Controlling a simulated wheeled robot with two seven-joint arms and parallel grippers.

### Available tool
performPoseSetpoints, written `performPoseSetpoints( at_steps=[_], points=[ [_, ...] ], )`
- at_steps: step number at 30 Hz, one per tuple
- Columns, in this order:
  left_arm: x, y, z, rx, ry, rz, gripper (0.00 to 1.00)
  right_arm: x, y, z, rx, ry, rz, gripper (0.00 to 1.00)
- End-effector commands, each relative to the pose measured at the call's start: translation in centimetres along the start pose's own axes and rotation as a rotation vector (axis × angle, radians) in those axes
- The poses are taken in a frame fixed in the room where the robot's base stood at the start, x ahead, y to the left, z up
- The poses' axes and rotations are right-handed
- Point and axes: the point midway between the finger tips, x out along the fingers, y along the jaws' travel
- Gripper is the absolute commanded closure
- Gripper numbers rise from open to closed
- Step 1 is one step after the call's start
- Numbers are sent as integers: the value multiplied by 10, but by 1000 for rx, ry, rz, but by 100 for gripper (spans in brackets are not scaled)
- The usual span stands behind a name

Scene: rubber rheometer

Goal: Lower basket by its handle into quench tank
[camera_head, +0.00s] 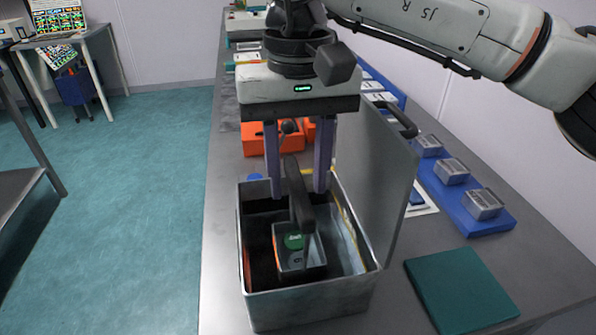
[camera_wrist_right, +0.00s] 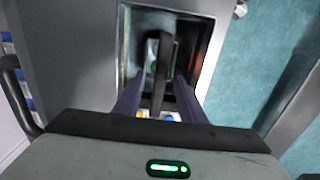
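The quench tank (camera_head: 312,300) is an open grey metal box on the bench, its lid (camera_head: 375,185) raised on the right side. The basket (camera_head: 318,262), a small grey box with a green round mark, is inside the tank; I cannot tell whether it touches the bottom. Its black handle (camera_head: 300,200) stands up above it. My right gripper (camera_head: 298,194) is above the tank, pointing down, with its fingers spread on either side of the handle. In the right wrist view the handle (camera_wrist_right: 164,62) shows between the fingers with gaps. My left gripper is not in view.
The lid carries a black handle (camera_head: 401,120). An orange tray (camera_head: 260,140) stands behind the tank. A teal mat (camera_head: 462,288) lies to the right, and a blue rack (camera_head: 490,222) with several metal blocks is along the wall. Open floor lies left of the bench.

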Motion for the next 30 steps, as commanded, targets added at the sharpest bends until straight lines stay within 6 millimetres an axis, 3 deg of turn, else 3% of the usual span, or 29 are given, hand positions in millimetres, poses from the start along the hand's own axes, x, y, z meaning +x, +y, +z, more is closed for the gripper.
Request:
performPoseSetpoints(
  at_steps=[8,11,21,30],
  points=[
    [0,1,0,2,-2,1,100,1,0,0,0,-2,1,63],
    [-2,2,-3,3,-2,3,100,-11,0,0,1,1,1,63],
    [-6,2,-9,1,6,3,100,-79,-1,0,1,1,-1,63],
    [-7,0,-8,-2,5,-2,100,-103,0,0,0,0,0,63]
  ],
)
